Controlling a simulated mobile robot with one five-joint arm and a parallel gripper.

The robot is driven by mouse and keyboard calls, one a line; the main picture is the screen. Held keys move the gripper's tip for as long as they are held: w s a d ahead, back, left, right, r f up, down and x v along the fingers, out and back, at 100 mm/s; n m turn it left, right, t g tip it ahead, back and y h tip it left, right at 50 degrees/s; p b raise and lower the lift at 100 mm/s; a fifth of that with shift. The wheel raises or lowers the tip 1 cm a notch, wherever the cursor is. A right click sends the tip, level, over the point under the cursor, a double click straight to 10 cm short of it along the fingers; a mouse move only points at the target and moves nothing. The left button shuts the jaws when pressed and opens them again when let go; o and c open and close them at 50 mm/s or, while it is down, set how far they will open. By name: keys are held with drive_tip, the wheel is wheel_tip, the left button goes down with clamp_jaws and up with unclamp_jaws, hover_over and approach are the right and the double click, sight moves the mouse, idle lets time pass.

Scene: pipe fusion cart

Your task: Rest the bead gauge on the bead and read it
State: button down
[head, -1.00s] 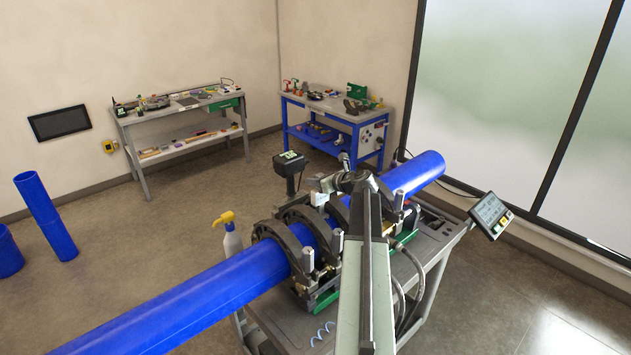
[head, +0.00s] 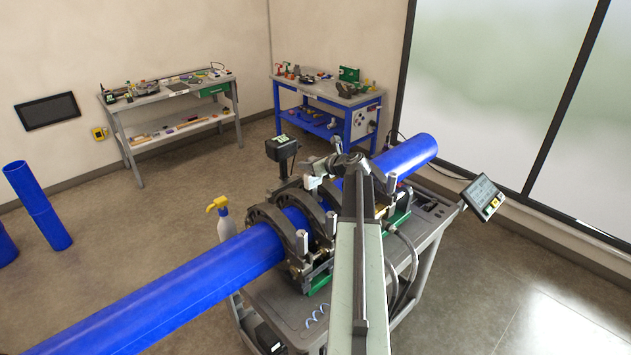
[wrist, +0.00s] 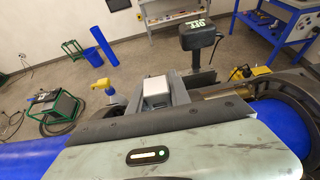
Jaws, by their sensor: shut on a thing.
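The blue pipe (head: 190,279) runs diagonally through the clamps of the fusion machine (head: 290,222). My gripper (head: 318,176) is over the far side of the clamps, at the end of my arm. In the wrist view my gripper (wrist: 157,92) is shut on a small pale block, apparently the bead gauge (wrist: 156,86). The gauge also shows as a small pale patch in the head view (head: 312,182). My arm and the clamps hide the middle of the pipe. I cannot see the bead or any reading, nor tell whether the gauge touches the pipe.
A dark box on a post (head: 281,149) stands close behind my gripper. A spray bottle (head: 225,221) is left of the clamps. A tilted screen (head: 483,196) is at the cart's right end. Two benches stand at the back; the floor between is clear.

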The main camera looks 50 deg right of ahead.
idle(0.3)
wheel_tip(320, 180, up, 7)
drive_tip(key=p, duration=0.7)
drive_tip(key=shift+f, duration=0.1)
